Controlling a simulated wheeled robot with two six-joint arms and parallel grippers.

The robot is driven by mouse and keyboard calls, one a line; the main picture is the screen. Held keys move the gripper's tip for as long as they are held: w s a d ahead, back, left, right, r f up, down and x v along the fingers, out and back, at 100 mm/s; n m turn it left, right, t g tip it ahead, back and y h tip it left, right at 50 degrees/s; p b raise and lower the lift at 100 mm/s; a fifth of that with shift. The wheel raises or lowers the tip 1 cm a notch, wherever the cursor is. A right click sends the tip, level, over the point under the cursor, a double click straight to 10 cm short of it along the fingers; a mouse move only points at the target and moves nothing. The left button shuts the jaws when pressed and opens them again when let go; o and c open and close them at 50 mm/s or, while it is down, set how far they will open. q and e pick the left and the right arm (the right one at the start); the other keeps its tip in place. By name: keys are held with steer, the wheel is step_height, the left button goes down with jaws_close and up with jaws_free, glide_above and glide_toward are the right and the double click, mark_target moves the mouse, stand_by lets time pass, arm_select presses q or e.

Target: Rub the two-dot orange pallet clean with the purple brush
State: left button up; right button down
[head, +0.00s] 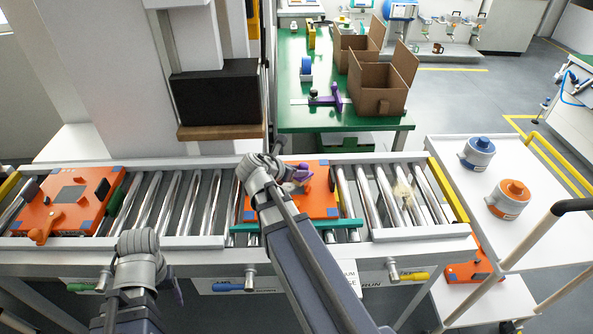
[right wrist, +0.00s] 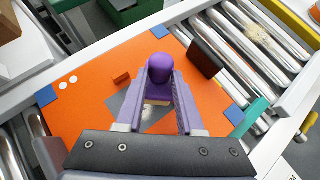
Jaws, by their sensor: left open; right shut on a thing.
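The orange pallet (head: 322,208) lies on the roller conveyor, right of its middle. In the right wrist view this pallet (right wrist: 85,118) shows two white dots at its left, blue corners and a grey square plate. My right gripper (head: 300,176) is over it, shut on the purple brush (right wrist: 159,70). The brush is upright between the fingers, with a tan strip of bristles showing low down. I cannot tell whether the bristles touch the plate. My left gripper (head: 178,291) is mostly hidden behind its arm in front of the conveyor, away from the pallet; one purple finger shows.
Another orange pallet (head: 65,205) lies at the conveyor's left end. Pale crumbs (head: 402,190) lie on the rollers at right. Blue and orange canisters (head: 478,152) stand on the right cart.

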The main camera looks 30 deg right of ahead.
steer(key=shift+w+a, duration=0.1)
steer(key=shift+a, duration=0.05)
steer(key=shift+w+a, duration=0.5)
steer(key=shift+a, duration=0.4)
steer(key=shift+r, duration=0.1)
steer(key=shift+w+a, duration=0.6)
steer(key=shift+a, duration=0.35)
steer(key=shift+w+a+r, duration=0.1)
steer(key=shift+a, duration=0.05)
steer(key=shift+w+a+p, duration=0.3)
steer(key=shift+w+a, duration=0.25)
steer(key=shift+a, duration=0.3)
steer(key=shift+r, duration=0.15)
step_height(320, 180, up, 6)
steer(key=p, duration=0.6)
